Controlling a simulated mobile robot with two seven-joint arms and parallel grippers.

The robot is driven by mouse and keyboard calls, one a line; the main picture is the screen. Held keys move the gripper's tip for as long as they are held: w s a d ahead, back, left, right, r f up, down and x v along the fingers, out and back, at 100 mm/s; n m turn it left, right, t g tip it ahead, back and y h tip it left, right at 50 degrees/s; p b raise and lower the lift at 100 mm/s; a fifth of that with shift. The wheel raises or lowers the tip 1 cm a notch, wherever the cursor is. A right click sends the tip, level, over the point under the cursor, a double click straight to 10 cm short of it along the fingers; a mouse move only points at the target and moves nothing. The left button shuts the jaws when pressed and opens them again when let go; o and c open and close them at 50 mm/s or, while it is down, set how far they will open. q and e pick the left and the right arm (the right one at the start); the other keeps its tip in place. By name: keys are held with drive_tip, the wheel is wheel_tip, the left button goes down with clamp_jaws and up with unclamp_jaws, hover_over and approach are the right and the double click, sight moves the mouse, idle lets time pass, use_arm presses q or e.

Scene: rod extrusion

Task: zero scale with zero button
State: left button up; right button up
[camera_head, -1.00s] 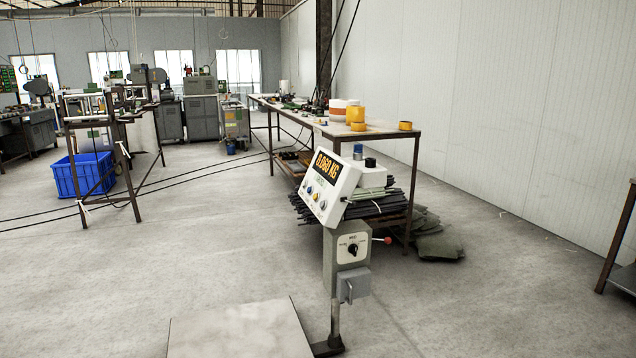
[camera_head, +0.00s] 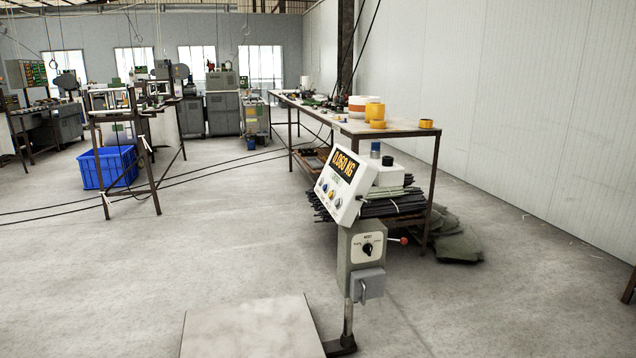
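The scale's white indicator head (camera_head: 341,186) stands on a post right of the middle, tilted, with its face turned to the left. Its display (camera_head: 346,165) shows orange digits that look like 0.060 KG. Several small round buttons (camera_head: 329,192) sit below the display; which one is the zero button is too small to read. A grey box with a black rotary knob (camera_head: 367,249) is on the post below the head. The scale's flat platform (camera_head: 250,338) is at the bottom, bare where it shows. Neither of my grippers is in view.
A long workbench (camera_head: 400,128) with yellow rolls and dark rods runs behind the scale head. A red-tipped lever (camera_head: 403,240) sticks out right of the post. A blue crate (camera_head: 107,167) is under a stand at left. The floor left of the scale is clear, apart from cables.

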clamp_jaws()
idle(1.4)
